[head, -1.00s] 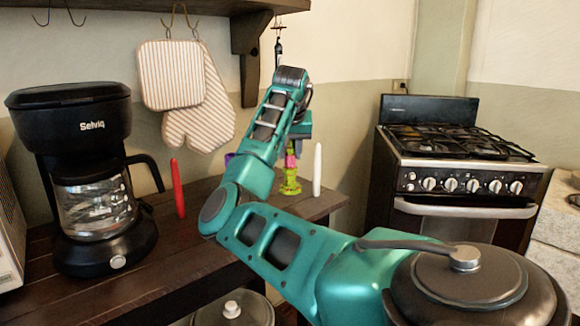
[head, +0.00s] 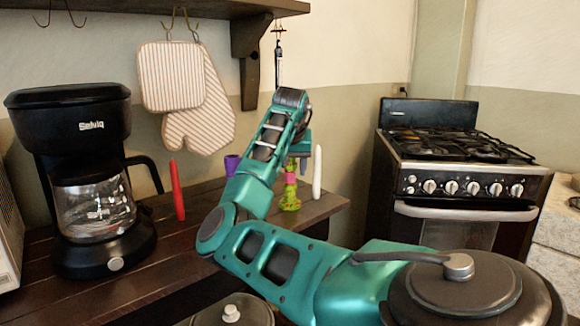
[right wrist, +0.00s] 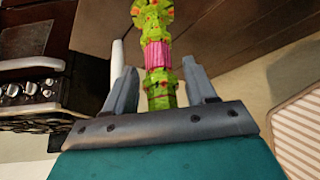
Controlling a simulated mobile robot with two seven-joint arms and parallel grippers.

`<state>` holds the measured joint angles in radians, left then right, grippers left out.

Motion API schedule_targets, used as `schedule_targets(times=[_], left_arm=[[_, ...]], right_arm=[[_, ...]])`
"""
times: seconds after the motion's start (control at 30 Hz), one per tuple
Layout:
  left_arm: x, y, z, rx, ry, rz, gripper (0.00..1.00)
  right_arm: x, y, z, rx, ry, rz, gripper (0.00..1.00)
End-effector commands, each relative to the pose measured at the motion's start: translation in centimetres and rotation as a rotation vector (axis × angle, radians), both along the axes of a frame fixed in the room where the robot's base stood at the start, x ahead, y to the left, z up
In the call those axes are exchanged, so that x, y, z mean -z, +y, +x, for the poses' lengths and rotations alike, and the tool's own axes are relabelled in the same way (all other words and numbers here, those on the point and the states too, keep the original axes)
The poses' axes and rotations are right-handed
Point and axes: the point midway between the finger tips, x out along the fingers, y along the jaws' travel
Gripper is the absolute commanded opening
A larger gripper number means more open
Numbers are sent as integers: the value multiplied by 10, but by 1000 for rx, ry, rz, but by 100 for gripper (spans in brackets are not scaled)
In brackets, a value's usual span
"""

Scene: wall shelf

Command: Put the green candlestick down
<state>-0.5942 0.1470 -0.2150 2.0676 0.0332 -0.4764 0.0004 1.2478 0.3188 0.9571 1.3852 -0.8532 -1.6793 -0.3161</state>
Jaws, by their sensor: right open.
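The green candlestick (head: 290,200), with a pink band, stands upright on the dark wooden counter (head: 262,228) near its right end. In the right wrist view the candlestick (right wrist: 156,55) passes between the two grey fingers of my right gripper (right wrist: 160,82), with a gap on both sides. The right gripper (head: 298,160) is open around its upper part in the head view, where my arm partly hides the fingers. My left gripper is not in view.
A white candle (head: 317,172) stands just right of the candlestick. A purple cup (head: 232,164) is behind my arm, and a red candle (head: 177,190) stands farther left near the coffee maker (head: 85,180). A shelf bracket (head: 250,50) hangs above; a stove (head: 455,185) is at right.

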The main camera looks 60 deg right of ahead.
Motion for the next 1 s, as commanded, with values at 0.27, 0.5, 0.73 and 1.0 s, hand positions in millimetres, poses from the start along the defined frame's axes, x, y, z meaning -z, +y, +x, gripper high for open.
schedule_targets(times=[0.27,0.5,0.73,1.0], left_arm=[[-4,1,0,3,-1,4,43],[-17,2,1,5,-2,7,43],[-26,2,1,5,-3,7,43],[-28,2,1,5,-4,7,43]], right_arm=[[-15,5,-3,0,-2,-1,56],[-60,26,-15,0,-4,-2,56],[-95,44,-26,0,-3,-2,56],[-107,51,-30,0,-1,0,56]])
